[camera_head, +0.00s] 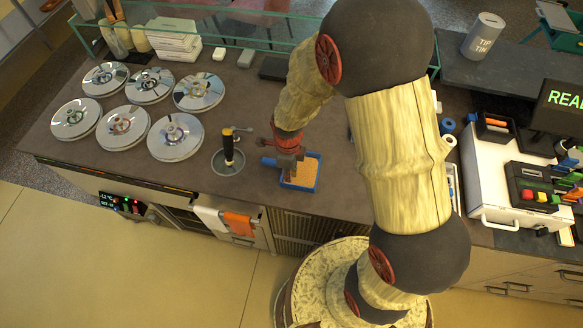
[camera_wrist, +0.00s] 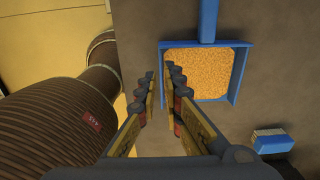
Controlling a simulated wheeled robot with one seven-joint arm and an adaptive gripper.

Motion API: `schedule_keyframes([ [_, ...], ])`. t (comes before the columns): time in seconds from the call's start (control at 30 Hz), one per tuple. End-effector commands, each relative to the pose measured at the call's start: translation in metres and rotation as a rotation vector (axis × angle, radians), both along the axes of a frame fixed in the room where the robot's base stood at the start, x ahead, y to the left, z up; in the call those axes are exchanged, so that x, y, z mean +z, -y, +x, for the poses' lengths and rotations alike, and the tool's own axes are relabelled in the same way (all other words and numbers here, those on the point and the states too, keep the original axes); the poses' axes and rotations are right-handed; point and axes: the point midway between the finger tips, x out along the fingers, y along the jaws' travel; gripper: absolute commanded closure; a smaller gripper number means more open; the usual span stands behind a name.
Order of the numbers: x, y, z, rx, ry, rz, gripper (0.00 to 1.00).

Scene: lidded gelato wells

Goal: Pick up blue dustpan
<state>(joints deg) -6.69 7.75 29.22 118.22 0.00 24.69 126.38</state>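The blue dustpan (camera_head: 316,167) lies on the dark counter near its front edge, with tan crumb-like grains in its pan. Its handle points left in the head view. In the wrist view the dustpan (camera_wrist: 236,78) is at top centre-right, with its handle (camera_wrist: 208,22) running up to the top edge. My gripper (camera_head: 288,160) is over the dustpan's left part in the head view and hides some of it.
A dark well with an upright black-handled tool (camera_head: 229,148) stands left of the dustpan. Several round metal lids (camera_head: 122,124) fill the counter's left. A glass guard (camera_head: 250,43) runs along the back.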

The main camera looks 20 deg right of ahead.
Motion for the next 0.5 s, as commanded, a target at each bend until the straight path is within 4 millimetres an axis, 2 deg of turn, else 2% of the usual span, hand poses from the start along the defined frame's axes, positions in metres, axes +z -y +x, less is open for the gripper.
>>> schedule_keyframes([
  [0.37,-0.035,-0.001,0.000,-0.006,-0.005,-0.001,0.92],
  [0.5,-0.054,-0.002,0.001,-0.006,-0.006,-0.001,0.92],
])
